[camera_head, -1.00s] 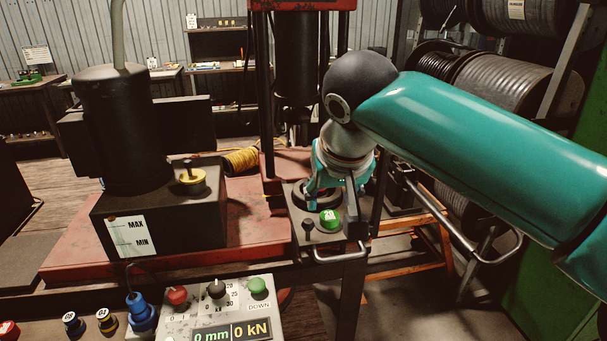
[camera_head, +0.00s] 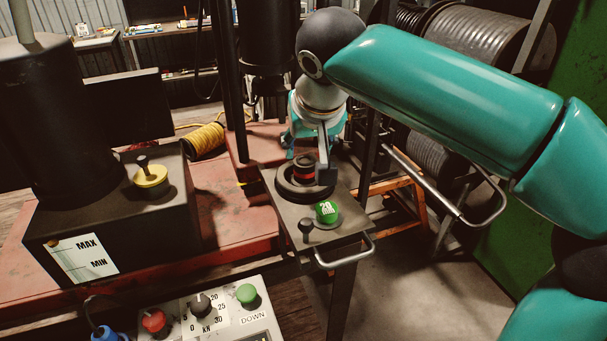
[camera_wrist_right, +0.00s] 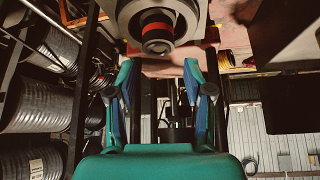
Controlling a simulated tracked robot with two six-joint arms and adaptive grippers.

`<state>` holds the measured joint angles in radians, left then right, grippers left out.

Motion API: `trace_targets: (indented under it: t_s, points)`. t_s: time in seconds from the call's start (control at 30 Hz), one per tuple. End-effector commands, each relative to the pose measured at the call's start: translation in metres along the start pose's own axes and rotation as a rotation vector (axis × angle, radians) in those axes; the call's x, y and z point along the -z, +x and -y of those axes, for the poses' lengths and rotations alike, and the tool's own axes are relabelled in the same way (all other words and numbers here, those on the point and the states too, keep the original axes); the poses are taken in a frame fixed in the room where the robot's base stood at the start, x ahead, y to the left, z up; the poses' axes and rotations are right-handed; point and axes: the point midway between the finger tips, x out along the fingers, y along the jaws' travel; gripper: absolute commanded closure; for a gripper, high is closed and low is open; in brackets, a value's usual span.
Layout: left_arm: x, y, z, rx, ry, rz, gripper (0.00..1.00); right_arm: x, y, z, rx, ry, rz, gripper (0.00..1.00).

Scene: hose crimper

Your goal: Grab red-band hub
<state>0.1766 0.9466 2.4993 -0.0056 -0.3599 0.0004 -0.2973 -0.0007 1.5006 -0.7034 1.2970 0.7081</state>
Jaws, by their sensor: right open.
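The red-band hub (camera_head: 303,172) is a short dark cylinder with a red band. It stands upright in the middle of a dark round ring (camera_head: 284,187) on a small grey platform (camera_head: 277,217). My right gripper (camera_head: 313,147) is just behind the hub, partly hidden by a grey bar. In the right wrist view the hub (camera_wrist_right: 157,27) is at the top centre, beyond the tips of my open right gripper (camera_wrist_right: 158,70). The fingers are on either side of its line, with nothing between them. My left gripper is not in view.
A green weight marked 20 (camera_head: 327,211) and a small dark knob (camera_head: 306,228) sit at the platform's front. A metal handle (camera_head: 344,256) juts out there. Dark press columns (camera_head: 229,100) stand left of my arm. A control box (camera_head: 215,315) is at the front.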

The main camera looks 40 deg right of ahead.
Motion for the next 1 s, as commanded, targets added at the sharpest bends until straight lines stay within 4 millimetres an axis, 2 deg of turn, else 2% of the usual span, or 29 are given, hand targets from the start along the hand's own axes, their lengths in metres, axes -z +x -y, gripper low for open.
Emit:
trace_targets:
  t_s: [0.1, 0.37, 0.7, 1.0]
  points:
    - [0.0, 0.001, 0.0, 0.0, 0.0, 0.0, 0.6, 0.0, 0.02, 0.0, -0.002, 0.0, 0.002, 0.48]
    - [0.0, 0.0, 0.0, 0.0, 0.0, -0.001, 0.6, 0.0, 0.037, 0.0, 0.0, -0.001, 0.001, 0.48]
    - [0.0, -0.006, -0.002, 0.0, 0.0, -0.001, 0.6, -0.004, 0.079, -0.002, -0.001, -0.001, 0.002, 0.48]
    - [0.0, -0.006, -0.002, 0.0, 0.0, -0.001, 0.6, -0.003, 0.084, -0.001, 0.002, -0.001, -0.001, 0.48]
